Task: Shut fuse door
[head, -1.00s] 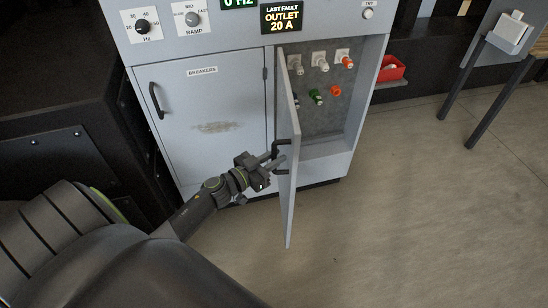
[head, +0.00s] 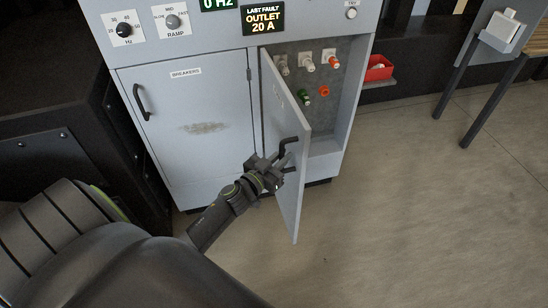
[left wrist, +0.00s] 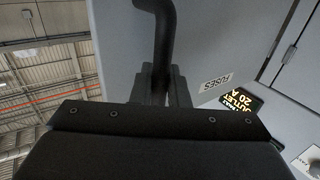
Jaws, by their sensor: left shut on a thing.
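The grey fuse door (head: 287,130) stands part open on the cabinet's right half, hinged at its left edge. Its black handle (head: 290,146) is on the outer face. My left gripper (head: 277,170) is at the handle, and in the left wrist view its fingers (left wrist: 162,86) are shut on the black handle bar (left wrist: 161,45). The FUSES label (left wrist: 215,82) shows on the door there. Behind the door is the fuse compartment (head: 318,125) with white, green and orange fuses; the door hides its left part. My right gripper is not in view.
The shut breakers door (head: 190,110) with its own black handle (head: 141,102) is on the left. Dials and a fault display (head: 263,18) are above. A red bin (head: 379,70) sits right of the cabinet. The floor (head: 400,200) in front is clear.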

